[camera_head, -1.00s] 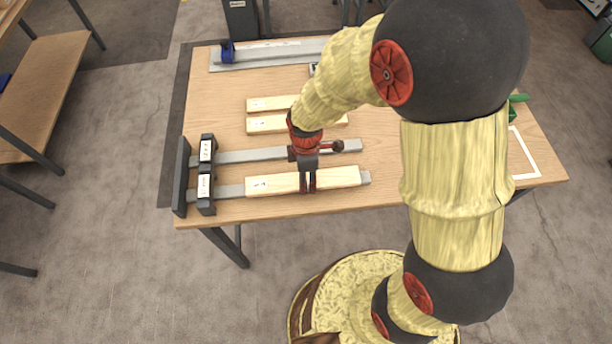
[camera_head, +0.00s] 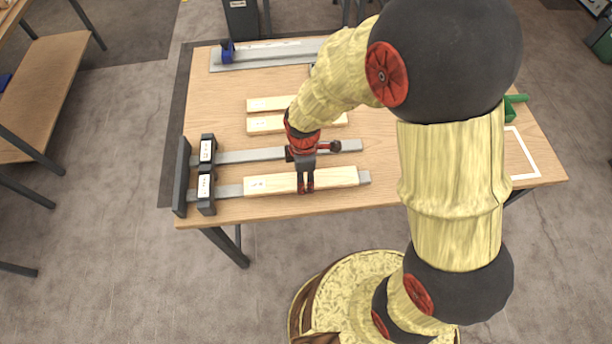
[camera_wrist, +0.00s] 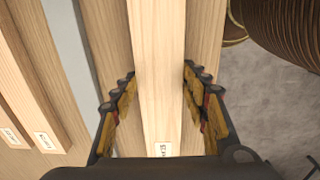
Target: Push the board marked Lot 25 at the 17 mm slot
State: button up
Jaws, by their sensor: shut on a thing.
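A pale wooden board (camera_head: 270,184) lies along the front grey rail, with a small label near its left end that I cannot read. It also shows in the wrist view (camera_wrist: 158,60), with its label at the lower edge. My gripper (camera_head: 306,188) is shut on this board near its middle, one finger on each long side; the fingers show in the wrist view (camera_wrist: 158,95). Two dark slot blocks, rear (camera_head: 208,148) and front (camera_head: 206,188), stand at the rails' left ends with white labels too small to read. The board's left end is apart from the front block by a short gap.
Two more labelled boards lie behind, one at the back (camera_head: 270,104) and one nearer (camera_head: 264,124). A dark upright plate (camera_head: 181,177) stands left of the blocks. A rail with a blue part (camera_head: 228,51) lies at the table's far edge. A white-outlined area (camera_head: 521,152) is at right.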

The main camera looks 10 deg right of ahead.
aim_at(286, 182)
jog(key=shift+s+a+f, duration=0.1)
jog(key=shift+a, duration=0.4)
jog(key=shift+s+a+f, duration=0.1)
jog(key=shift+a, duration=0.4)
dwell(0.5)
jog(key=shift+a, duration=0.15)
jog(key=shift+w+a, duration=0.2)
jog(key=shift+a, duration=2.45)
jog(key=shift+a+p, duration=0.35)
jog(key=shift+a, duration=0.25)
jog(key=shift+d, duration=0.15)
jog(key=shift+s+d, duration=0.1)
jog(key=shift+d, duration=1.5)
jog(key=o, duration=1.3)
